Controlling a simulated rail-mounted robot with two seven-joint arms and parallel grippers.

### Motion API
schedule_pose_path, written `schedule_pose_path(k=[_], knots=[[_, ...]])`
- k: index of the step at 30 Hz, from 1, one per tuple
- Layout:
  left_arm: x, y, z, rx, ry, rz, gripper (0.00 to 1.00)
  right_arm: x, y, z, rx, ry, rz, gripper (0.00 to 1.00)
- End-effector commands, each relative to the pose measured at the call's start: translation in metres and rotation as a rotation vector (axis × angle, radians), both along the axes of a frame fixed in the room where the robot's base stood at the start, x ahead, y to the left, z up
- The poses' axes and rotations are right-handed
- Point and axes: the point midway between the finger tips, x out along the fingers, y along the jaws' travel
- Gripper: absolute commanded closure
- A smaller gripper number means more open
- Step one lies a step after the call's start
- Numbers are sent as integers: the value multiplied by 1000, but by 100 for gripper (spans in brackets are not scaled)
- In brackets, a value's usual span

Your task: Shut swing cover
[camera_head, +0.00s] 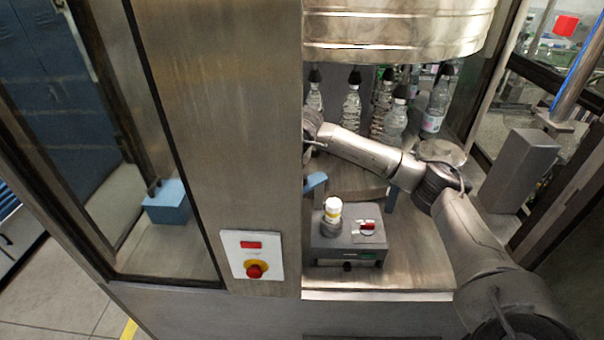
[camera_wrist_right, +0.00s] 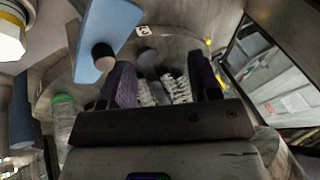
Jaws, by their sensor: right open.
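In the head view a blue panel edge (camera_head: 315,182) shows beside the steel cabinet panel, above a small grey unit (camera_head: 345,240). In the wrist view a light blue panel (camera_wrist_right: 108,25) with a round black knob (camera_wrist_right: 103,55) hangs at the upper left; it looks like the swing cover. My right gripper (camera_wrist_right: 163,78) is open with nothing between its fingers. Its left finger is close to the knob; I cannot tell whether they touch. In the head view my right arm reaches in from the right, and its gripper is mostly hidden behind the steel panel. My left gripper is out of view.
Several clear bottles (camera_head: 351,108) hang under a large steel drum (camera_head: 400,25) behind my right arm. The grey unit carries a white and yellow cylinder (camera_head: 333,210) and a red switch (camera_head: 367,226). The steel panel (camera_head: 225,110) has a red stop button (camera_head: 254,270).

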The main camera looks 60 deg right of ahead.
Motion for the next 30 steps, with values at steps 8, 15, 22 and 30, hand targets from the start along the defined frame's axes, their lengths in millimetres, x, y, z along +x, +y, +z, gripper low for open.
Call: schedule_pose_path(k=[8,15,22,30], knots=[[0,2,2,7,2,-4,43,-45,-27,3,-243,250,26,43],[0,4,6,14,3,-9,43,-50,-36,-13,-271,295,20,43],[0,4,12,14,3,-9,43,-44,-46,-42,-269,292,20,43],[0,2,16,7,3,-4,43,-39,-52,-62,-268,290,20,43]])
